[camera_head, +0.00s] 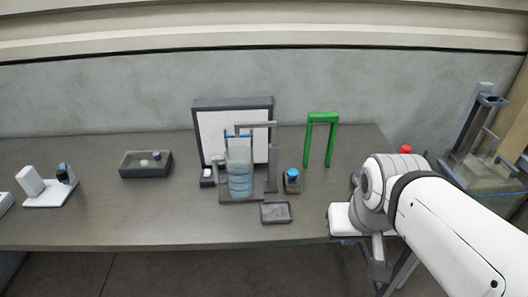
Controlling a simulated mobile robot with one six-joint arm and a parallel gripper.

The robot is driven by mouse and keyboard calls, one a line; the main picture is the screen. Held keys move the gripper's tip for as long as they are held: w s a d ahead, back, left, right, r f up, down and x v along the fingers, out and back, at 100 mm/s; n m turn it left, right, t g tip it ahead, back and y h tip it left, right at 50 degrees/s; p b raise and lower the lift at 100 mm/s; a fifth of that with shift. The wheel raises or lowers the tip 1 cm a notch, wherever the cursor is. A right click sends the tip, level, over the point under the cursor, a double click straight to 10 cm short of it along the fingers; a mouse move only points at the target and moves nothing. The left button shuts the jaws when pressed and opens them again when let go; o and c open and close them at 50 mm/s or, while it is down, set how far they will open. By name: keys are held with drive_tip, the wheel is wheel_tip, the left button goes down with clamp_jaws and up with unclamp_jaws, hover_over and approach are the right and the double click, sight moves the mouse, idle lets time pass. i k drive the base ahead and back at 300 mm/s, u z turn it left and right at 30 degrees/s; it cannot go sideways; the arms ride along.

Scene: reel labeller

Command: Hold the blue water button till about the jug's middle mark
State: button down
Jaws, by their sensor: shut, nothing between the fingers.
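The blue water button (292,173) sits on top of a small dark box on the table, right of the dispenser. The clear jug (240,178) stands upright under the grey spout (257,126), in front of a white panel. Bluish bands ring the jug; I cannot tell which is the middle mark or where the water surface lies. My gripper (378,268) is at the table's front right edge, partly hidden by my own arm. It looks shut and empty, well right of the button and apart from it.
A green arch (321,138) stands behind and right of the button. A shallow grey tray (276,213) lies in front. A dark bin (146,165) and a white stand (48,190) are left. A red knob (406,149) shows behind my arm.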

sight(292, 173)
drive_tip(key=u, duration=0.1)
drive_tip(key=i, duration=1)
drive_tip(key=u, duration=0.05)
